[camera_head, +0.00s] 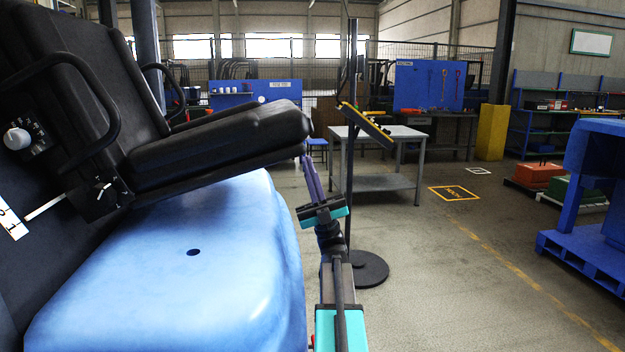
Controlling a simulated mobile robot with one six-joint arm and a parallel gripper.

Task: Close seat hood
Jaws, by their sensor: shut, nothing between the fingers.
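The seat hood is a black seat (215,140) at the left, with its backrest (75,80) behind it. The seat cushion is tilted, its front edge raised to the right above a light blue rounded body (190,250). A wedge-shaped gap shows between the cushion's underside and the blue top. My gripper (304,160) has purple fingers that point up, just below and beside the cushion's front end. The fingers are together with nothing between them. I cannot tell whether the fingertips touch the seat.
A dark pole with a round base (368,270) and a tilted yellow-edged panel (367,125) stands close to the right of my arm. Behind it is a grey table (385,133). A blue structure (595,200) stands at the far right. The floor between is clear.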

